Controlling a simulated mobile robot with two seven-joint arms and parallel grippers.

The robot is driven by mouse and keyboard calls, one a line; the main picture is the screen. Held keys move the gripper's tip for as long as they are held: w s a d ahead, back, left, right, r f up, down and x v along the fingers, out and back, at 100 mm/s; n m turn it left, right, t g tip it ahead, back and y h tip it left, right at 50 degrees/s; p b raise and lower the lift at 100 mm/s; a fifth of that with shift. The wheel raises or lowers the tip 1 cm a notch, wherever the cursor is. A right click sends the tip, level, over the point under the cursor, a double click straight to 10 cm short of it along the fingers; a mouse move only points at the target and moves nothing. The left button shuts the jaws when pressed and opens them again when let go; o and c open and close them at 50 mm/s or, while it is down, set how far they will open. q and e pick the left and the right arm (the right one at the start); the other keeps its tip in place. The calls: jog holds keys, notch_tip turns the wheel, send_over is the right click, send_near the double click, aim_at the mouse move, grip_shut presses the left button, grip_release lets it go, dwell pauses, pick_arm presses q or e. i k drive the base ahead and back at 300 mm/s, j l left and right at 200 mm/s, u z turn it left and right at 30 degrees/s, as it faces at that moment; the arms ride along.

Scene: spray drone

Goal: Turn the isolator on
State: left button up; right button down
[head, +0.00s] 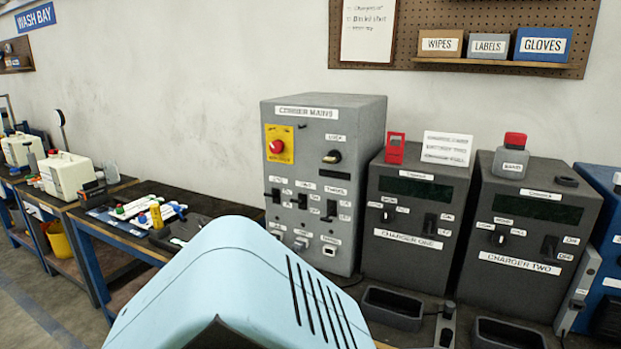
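A grey mains cabinet (372,120) stands against the wall, its top label reading something like "corner mains". On its upper left is a red rotary knob (277,146) on a yellow plate (288,131), with a small label below it that is too small to read. A lock-like fitting (332,157) sits to the right. Which of these is the isolator I cannot read for certain. Neither of my grippers shows.
Charger one (413,255) and charger two (528,277) stand right of the cabinet, with dark trays (392,308) in front. A red tag (395,148), a white card (446,148) and a red-capped bottle (511,157) stand on top. A workbench (128,240) extends left. The lower middle view is blocked.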

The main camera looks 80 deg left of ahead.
aim_at(276, 146)
jog(key=u, duration=2.5)
